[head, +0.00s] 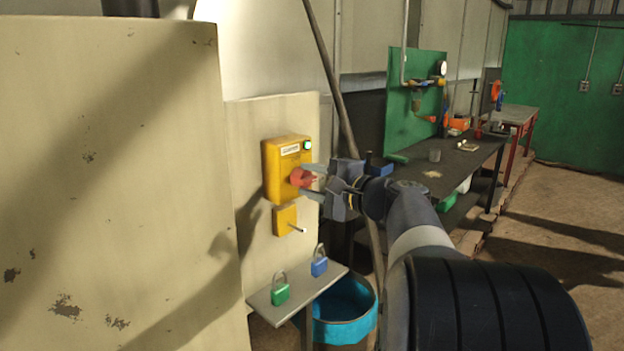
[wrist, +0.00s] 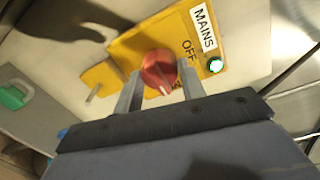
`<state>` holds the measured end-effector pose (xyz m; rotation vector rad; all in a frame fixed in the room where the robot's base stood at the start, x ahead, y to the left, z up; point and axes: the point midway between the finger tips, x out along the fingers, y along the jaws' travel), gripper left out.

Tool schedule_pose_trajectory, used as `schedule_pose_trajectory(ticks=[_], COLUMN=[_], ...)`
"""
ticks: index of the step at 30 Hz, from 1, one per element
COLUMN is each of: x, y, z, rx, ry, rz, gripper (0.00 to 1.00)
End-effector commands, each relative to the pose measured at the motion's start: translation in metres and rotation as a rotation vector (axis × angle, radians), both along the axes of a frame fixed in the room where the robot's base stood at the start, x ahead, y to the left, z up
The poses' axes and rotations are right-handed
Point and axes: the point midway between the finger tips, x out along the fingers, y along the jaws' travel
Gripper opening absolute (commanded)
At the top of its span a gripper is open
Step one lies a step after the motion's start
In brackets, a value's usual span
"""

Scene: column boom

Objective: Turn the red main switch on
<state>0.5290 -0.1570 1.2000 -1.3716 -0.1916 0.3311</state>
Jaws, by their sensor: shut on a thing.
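The red main switch (head: 300,178) is a rotary knob on the front of a yellow box (head: 275,172) fixed to a pale panel. My gripper (head: 307,180) reaches it from the right and is shut on the knob, one finger on each side. The wrist view shows the red knob (wrist: 158,66) between the fingers of my gripper (wrist: 160,80). The knob's white mark points toward the bottom of that picture, away from the word OFF. Other lettering beside the knob is partly hidden. A green lamp (wrist: 215,66) near the MAINS label glows.
A smaller yellow block (head: 285,220) with a pin sits below the box. A green padlock (head: 280,292) and a blue padlock (head: 319,264) stand on a small shelf (head: 335,273), above a blue tub (head: 345,330). A dark workbench (head: 455,165) stands behind, right of my gripper.

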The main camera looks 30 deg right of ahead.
Motion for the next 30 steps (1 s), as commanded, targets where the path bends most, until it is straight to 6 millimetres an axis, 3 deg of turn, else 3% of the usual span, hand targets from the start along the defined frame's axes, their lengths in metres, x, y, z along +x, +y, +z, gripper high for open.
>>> schedule_pose_trajectory(ticks=[15,16,23,30], x=[0.0001,0.0001,0.0,-0.0003], y=[-0.0001,-0.0001,-0.0001,-0.0002], z=[-0.0006,-0.0006,-0.0004,-0.0002], rx=[0.019,0.019,0.017,0.016], ry=[0.008,0.008,0.007,0.006], rz=[0.0,0.0,0.0,0.0], gripper=[0.15,0.4,0.59,0.6])
